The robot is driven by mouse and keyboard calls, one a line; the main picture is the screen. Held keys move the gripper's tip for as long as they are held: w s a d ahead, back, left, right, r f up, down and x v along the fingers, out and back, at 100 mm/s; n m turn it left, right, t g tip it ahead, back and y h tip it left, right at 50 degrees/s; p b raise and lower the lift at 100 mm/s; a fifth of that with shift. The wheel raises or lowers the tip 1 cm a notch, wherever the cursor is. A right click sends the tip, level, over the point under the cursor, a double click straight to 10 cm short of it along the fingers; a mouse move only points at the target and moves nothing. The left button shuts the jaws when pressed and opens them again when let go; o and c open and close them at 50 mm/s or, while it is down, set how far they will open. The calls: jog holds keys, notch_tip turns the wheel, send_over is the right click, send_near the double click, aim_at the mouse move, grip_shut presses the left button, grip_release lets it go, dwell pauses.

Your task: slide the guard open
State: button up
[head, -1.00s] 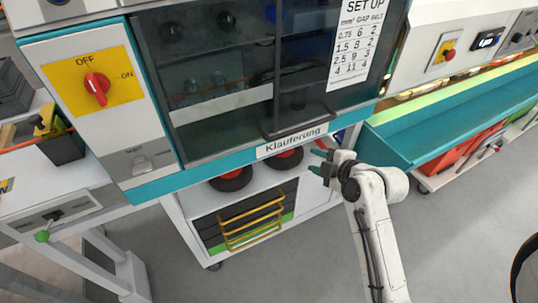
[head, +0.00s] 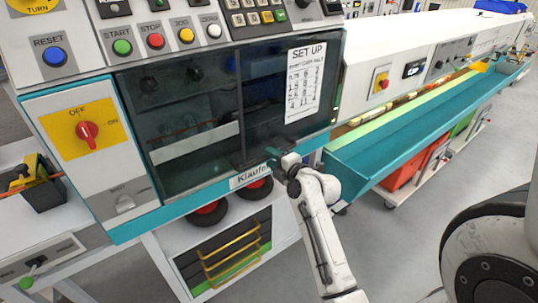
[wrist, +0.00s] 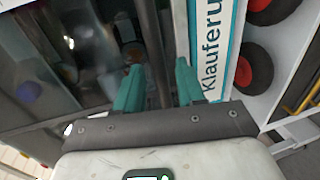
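The guard (head: 265,110) is a dark see-through panel on the front of the machine, with a white SET UP sheet on it. A dark bar handle (wrist: 152,40) runs along the guard's lower edge, above the "Klauferung" label. My gripper (head: 277,158) is at this lower edge and hides part of the handle and label in the head view. In the wrist view my gripper (wrist: 158,85) has its two teal fingers apart, with the handle bar between them. Gaps show between bar and fingers. The guard covers the machine's window.
A yellow OFF/ON switch panel (head: 81,129) is left of the guard, with coloured buttons (head: 156,41) above. A teal trough (head: 400,130) extends to the right. Grey floor (head: 400,240) is clear at lower right.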

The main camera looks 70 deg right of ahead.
jog(key=shift+x, duration=1.05)
grip_shut()
